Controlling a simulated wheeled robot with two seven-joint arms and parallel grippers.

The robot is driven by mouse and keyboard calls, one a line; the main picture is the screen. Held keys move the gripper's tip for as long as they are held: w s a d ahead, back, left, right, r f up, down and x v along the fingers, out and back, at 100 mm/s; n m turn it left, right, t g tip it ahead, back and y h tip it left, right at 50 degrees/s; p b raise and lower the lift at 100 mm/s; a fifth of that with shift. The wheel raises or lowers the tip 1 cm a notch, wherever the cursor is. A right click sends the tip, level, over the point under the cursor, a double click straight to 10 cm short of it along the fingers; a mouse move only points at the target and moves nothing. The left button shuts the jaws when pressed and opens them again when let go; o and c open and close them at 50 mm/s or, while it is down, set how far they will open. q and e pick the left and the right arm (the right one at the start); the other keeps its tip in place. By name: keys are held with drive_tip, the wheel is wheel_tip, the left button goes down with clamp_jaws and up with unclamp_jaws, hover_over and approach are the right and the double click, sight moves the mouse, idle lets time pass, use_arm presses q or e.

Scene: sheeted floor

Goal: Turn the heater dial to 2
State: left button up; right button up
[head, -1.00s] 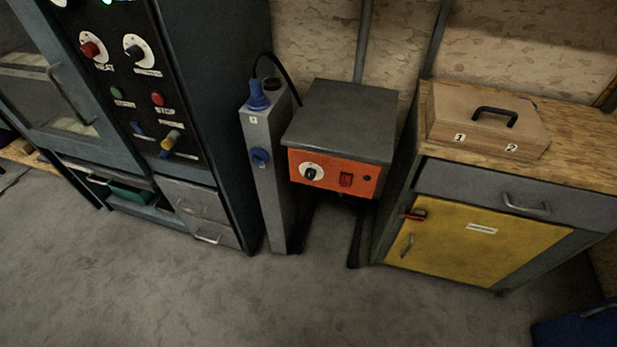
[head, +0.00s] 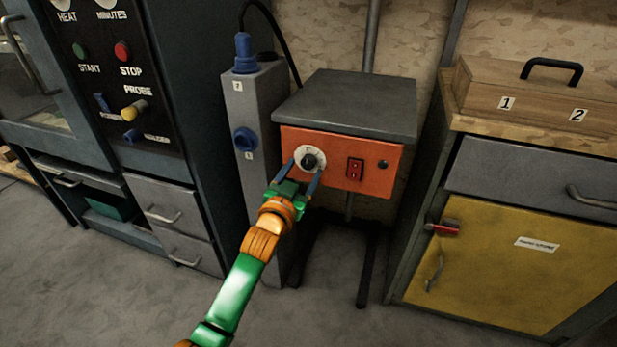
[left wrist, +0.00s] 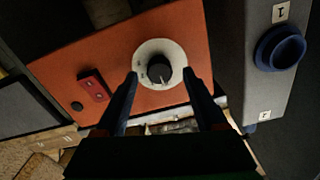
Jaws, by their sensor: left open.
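The heater is a grey-topped box (head: 345,103) with an orange front panel (head: 335,186). Its black dial (head: 310,160) sits on a round white scale plate at the left of the panel. In the left wrist view the black dial (left wrist: 159,69) shows between the fingers, with a light pointer line; its scale marks are too small to read. My left gripper (head: 300,172) is open in front of the dial, one finger on each side. I cannot tell whether the fingers touch the panel. My right gripper is not in view.
A red switch (head: 354,169) sits right of the dial. A grey post (head: 250,140) with a blue plug and blue knob stands close on the left. A yellow-doored cabinet (head: 480,260) is on the right, a dark control cabinet on the left. Floor in front is clear.

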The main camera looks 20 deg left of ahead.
use_arm(q)
drive_tip(key=shift+w, duration=0.7)
clamp_jaws()
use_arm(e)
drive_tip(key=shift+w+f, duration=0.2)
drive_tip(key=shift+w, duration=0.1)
